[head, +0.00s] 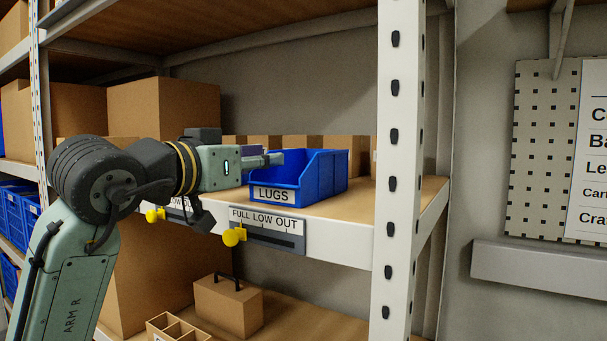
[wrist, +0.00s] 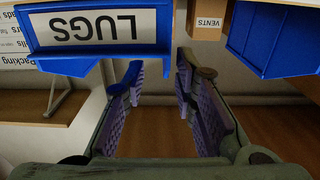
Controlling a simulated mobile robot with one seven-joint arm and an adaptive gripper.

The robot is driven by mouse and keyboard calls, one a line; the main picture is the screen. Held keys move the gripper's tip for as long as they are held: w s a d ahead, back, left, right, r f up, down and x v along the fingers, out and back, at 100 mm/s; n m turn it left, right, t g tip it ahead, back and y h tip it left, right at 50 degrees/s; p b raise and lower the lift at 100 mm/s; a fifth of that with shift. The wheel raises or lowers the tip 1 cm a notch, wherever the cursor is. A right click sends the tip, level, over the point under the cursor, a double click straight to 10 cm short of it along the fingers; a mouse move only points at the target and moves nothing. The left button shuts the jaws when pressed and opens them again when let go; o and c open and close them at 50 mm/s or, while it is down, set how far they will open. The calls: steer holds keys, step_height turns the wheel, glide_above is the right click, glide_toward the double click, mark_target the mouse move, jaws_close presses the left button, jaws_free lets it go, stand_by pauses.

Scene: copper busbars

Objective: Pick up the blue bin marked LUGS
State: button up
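The blue bin marked LUGS (head: 319,178) stands upright on the upper wooden shelf, its white label facing the front edge. In the upside-down wrist view, its labelled front (wrist: 80,57) fills the upper left. My gripper (head: 276,160) reaches in from the left, its fingertips overlapping the bin's left front part in the head view. In the wrist view, my gripper (wrist: 160,80) is open, with a clear gap between its purple-padded fingers. Whether a finger touches the bin cannot be told.
A white shelf post (head: 401,150) stands right of the bin. Cardboard boxes (head: 163,108) stand left and behind. A VENTS box (wrist: 207,20) and another blue bin (wrist: 272,38) show in the wrist view. Yellow-knobbed FULL LOW OUT tags (head: 265,230) line the shelf edge.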

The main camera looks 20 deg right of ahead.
steer(key=p+x, duration=0.2)
steer(key=x, duration=0.1)
steer(key=p+x, duration=0.1)
steer(key=x, duration=0.1)
steer(key=shift+w+a+r, duration=0.15)
steer(key=shift+r, duration=0.1)
steer(key=shift+w+f, duration=0.1)
steer(key=shift+w, duration=0.1)
steer(key=shift+c, duration=0.3)
jaws_close()
